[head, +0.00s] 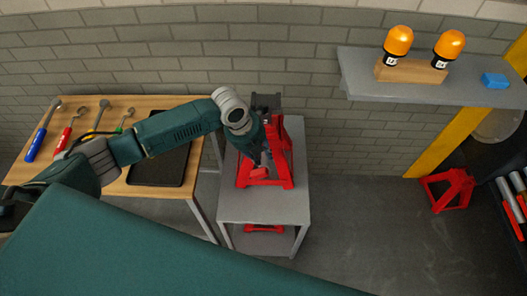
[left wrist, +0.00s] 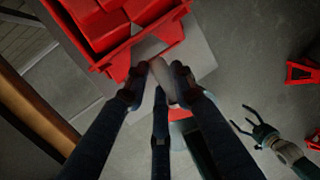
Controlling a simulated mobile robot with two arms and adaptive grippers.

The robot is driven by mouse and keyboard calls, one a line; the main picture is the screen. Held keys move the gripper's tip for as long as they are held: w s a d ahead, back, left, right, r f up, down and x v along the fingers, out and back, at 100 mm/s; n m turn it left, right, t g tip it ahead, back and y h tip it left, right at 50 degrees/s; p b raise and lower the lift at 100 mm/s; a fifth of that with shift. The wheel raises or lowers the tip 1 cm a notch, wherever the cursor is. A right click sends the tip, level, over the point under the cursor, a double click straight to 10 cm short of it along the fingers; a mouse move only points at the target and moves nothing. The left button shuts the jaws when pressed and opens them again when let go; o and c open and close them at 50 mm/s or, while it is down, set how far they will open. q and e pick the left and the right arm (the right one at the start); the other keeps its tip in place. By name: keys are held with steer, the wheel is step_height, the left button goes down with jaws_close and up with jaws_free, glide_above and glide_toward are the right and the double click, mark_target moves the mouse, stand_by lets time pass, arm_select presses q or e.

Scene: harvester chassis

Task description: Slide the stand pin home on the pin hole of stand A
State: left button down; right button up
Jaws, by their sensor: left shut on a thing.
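A red stand (head: 283,172) with a dark top stands upright on a small grey table (head: 265,205); its red frame (left wrist: 112,37) fills the upper left of the left wrist view. I take it for stand A, though no label shows. My left gripper (head: 262,160) is at the stand's near side, its fingers (left wrist: 157,86) shut on the grey stand pin (left wrist: 164,78). The pin's far end is close to the red frame; I cannot tell whether it is in the hole, which is hidden. My right gripper (left wrist: 248,124) shows open and empty, away from the stand.
Another red stand (head: 449,190) is on the floor at right; red parts (head: 264,228) show under the grey table. A wooden bench (head: 110,187) with tools and a black tray (head: 160,165) is at left. A wall shelf (head: 430,92) holds two orange lamps.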

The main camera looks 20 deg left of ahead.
arm_select(q)
steer(key=w+b, duration=0.1)
steer(key=w, duration=0.1)
steer(key=w+a+b, duration=0.1)
steer(key=w, duration=0.1)
steer(key=shift+w+a+b, duration=0.15)
steer(key=shift+w+b, duration=0.2)
steer(key=shift+w, duration=0.05)
steer(key=shift+r, duration=0.15)
arm_select(e)
step_height(320, 180, down, 3)
steer(key=shift+a+r, duration=0.1)
steer(key=shift+r, duration=0.1)
arm_select(q)
steer(key=shift+w, duration=0.1)
arm_select(e)
steer(key=shift+a+r, duration=0.15)
steer(key=shift+a, duration=0.25)
arm_select(q)
steer(key=shift+p, duration=0.3)
arm_select(e)
steer(key=shift+r, duration=0.1)
steer(key=shift+d, duration=0.15)
